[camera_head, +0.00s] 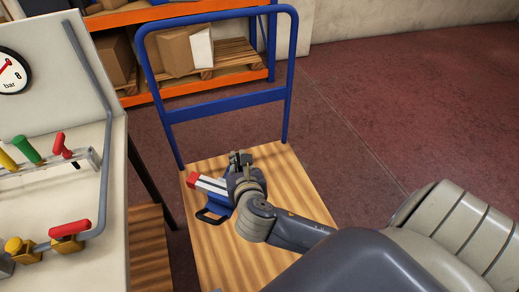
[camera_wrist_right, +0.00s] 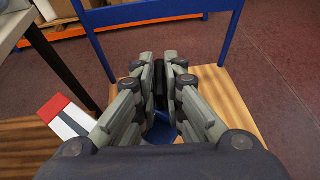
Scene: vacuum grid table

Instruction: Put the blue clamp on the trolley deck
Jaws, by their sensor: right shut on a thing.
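The blue clamp (camera_head: 218,203), with a dark loop at its near end, is at my right gripper (camera_head: 240,160) over the trolley deck (camera_head: 230,262). In the right wrist view, my right gripper (camera_wrist_right: 161,66) is shut on a dark part of the clamp, and some blue of it (camera_wrist_right: 160,131) shows below between the fingers. The fingers hide much of the clamp. I cannot tell whether it touches the deck. My left gripper is not in view.
The trolley's blue handle frame (camera_head: 225,104) rises behind the deck. A bench with coloured valves (camera_head: 68,228) stands at left. The deck's near part looks clear.

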